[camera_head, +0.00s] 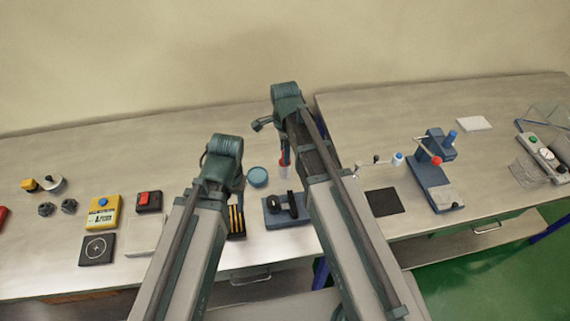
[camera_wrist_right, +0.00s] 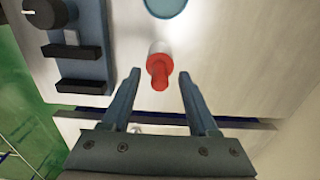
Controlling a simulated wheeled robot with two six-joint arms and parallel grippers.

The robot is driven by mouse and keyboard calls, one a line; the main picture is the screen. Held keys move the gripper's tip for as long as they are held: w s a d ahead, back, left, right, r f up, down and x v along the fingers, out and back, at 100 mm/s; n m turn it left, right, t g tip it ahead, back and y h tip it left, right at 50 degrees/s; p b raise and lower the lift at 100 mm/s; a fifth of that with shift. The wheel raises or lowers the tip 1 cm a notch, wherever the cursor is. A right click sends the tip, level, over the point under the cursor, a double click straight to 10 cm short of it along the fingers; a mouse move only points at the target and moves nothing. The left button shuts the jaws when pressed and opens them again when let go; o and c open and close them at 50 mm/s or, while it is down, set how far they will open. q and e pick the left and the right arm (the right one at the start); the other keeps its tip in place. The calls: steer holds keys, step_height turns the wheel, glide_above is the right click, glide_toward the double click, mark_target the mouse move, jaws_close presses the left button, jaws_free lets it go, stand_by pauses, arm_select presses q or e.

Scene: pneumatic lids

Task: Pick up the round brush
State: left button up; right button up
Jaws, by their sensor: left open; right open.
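A red upright piece with a pale round base (camera_wrist_right: 159,70) stands on the bench in the right wrist view; it may be the round brush, but its bristles cannot be made out. It also shows small in the head view (camera_head: 283,168). My right gripper (camera_wrist_right: 160,76) is open, with its two fingers on either side of the line to the red piece and not closed on it. In the head view my right gripper (camera_head: 285,150) is above the red piece, partly hidden by its arm. My left gripper (camera_head: 235,185) is open over the bench further left, its fingers mostly hidden.
A blue-based fixture with black blocks (camera_head: 287,208) stands close by. A yellow box (camera_head: 103,213) is at the left; a blue press (camera_head: 433,172) and black mat (camera_head: 384,201) are at the right.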

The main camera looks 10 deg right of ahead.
arm_select(q)
steer(key=shift+f, duration=0.25)
arm_select(e)
steer(key=shift+f, duration=0.25)
jaws_close()
